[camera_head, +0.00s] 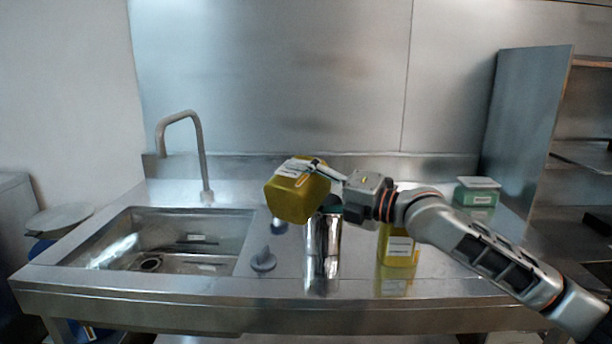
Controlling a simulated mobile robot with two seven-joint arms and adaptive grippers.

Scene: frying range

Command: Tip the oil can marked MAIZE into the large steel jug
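A yellow oil can (293,198) with a white label is tilted over, in the air above the counter. My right gripper (322,171) is shut on it near its upper right side. The label's lettering is too small to read. The large steel jug (322,246) stands upright on the counter, below and to the right of the tilted can. The can's spout and any flow of oil cannot be made out. A second yellow can (399,252) with a white label stands upright to the right of the jug, partly hidden by my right arm. My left gripper is not in view.
A steel sink (178,240) with a tall tap (201,150) lies at left. A small grey knob-like object (263,261) and a dark round one (279,226) sit between sink and jug. A green and white box (478,192) stands back right, near steel shelving (530,120).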

